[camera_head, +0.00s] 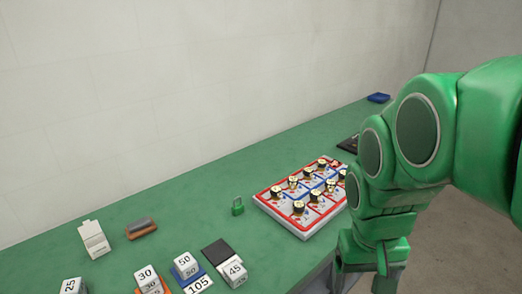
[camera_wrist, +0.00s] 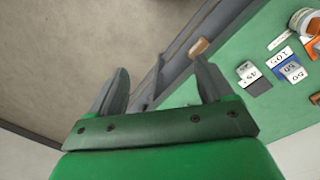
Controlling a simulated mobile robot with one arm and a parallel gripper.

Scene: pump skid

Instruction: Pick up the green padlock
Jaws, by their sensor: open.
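The green padlock (camera_head: 237,206) stands on the green bench top, left of the red-edged board, in the head view. It does not show in the wrist view. My gripper (camera_wrist: 160,82) is open and empty, its two grey fingers apart over the bench's front edge and the floor. In the head view my green arm hangs at the right, and the gripper's lower end (camera_head: 362,283) is in front of the bench, well to the right of the padlock and nearer the camera.
The red-edged board (camera_head: 273,211) holds several black-and-gold knobs close to the padlock's right. The bench around the padlock's left is clear; a wall stands behind.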

